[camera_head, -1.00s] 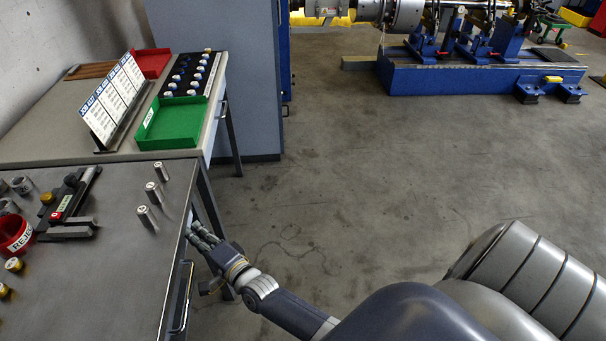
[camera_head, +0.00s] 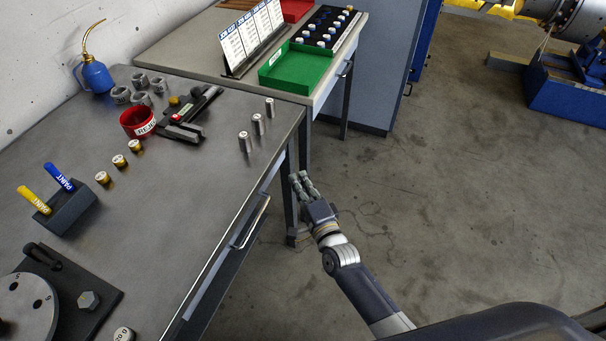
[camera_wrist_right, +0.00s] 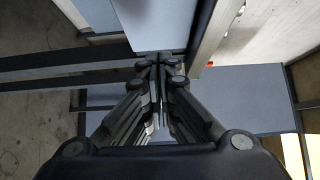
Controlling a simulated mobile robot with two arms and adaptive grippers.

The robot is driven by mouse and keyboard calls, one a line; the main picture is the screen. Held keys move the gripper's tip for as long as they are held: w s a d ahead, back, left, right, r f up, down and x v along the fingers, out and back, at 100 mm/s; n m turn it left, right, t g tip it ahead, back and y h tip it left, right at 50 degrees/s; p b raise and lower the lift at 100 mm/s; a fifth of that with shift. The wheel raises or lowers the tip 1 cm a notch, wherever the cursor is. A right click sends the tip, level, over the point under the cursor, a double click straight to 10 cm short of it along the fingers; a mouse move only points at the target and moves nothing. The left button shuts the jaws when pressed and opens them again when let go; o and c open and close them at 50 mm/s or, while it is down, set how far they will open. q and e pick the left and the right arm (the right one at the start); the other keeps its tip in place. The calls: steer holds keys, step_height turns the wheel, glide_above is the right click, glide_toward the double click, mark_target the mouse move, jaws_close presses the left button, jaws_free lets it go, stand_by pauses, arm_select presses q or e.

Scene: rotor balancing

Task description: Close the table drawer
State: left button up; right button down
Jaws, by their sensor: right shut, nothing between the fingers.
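The near work table (camera_head: 190,215) has a drawer with a metal bar handle (camera_head: 250,222) on its front side, below the tabletop edge. How far the drawer stands out is hard to tell from above. My right gripper (camera_head: 301,178) is shut and empty, beside the table's far front corner, beyond the handle and apart from it. In the right wrist view my shut fingertips (camera_wrist_right: 160,62) point at a blue-grey panel (camera_wrist_right: 160,25) just ahead. Whether they touch it cannot be told. My left gripper is not in view.
The tabletop holds three metal cylinders (camera_head: 257,125), a red bin (camera_head: 138,122), a blue oil can (camera_head: 95,72) and a paint marker holder (camera_head: 68,205). A second table with a green tray (camera_head: 296,66) stands behind. The floor (camera_head: 440,210) to the right is clear.

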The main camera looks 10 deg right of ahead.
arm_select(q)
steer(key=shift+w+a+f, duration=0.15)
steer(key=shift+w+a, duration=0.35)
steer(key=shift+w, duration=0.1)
arm_select(e)
steer(key=s, duration=0.8)
steer(key=shift+d, duration=0.45)
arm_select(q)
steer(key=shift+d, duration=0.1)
arm_select(e)
steer(key=shift+f, duration=0.15)
